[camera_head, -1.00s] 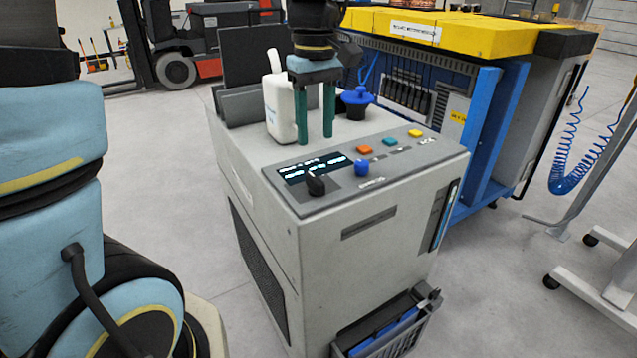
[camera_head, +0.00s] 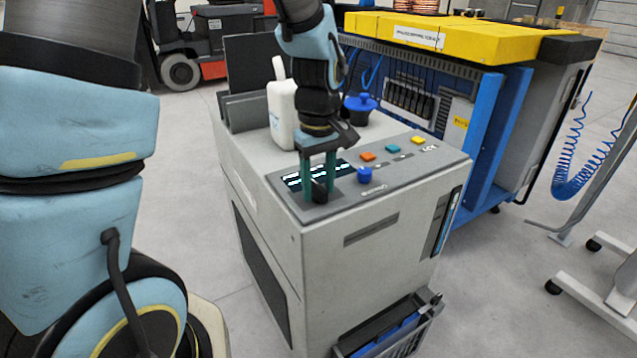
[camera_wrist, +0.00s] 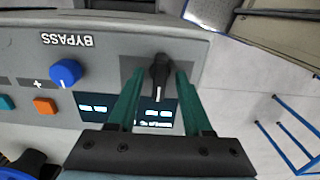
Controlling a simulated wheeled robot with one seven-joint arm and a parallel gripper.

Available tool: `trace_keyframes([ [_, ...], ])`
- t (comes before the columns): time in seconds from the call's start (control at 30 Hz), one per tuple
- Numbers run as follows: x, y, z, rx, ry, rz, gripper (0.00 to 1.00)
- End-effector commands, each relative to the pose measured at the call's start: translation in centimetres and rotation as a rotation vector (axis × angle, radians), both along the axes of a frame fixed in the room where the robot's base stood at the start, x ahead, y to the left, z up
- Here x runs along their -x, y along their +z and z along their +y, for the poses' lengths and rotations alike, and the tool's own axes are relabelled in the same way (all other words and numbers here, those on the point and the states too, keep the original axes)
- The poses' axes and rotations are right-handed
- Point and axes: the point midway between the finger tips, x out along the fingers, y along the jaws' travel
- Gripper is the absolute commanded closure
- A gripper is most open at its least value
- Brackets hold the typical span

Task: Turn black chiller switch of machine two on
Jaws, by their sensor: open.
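The black switch (camera_head: 319,190) is a rotary knob on the sloped control panel of the grey machine (camera_head: 350,270), beside a lit display. In the wrist view the black knob (camera_wrist: 159,76) shows a white line along its handle. My gripper (camera_head: 318,195) points down at the panel with its two green fingers apart, one on each side of the knob. In the wrist view my gripper (camera_wrist: 155,72) has its fingertips flanking the knob, with small gaps. I cannot tell exactly how far down the fingers reach around it.
A blue knob (camera_head: 364,175) and orange, teal and yellow buttons sit right of the black knob. A white bottle (camera_head: 283,115) and a blue-lidded container (camera_head: 361,106) stand on the machine behind. A blue and yellow machine (camera_head: 440,70) stands behind right.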

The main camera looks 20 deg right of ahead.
Motion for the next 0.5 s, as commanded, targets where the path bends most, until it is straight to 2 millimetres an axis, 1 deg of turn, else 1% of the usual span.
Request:
trace_keyframes([
  [0.07,0.0,0.01,-0.01,0.0,0.0,0.0,0.51],
  [0.5,0.0,0.05,-0.01,0.0,0.0,0.0,1.0],
])
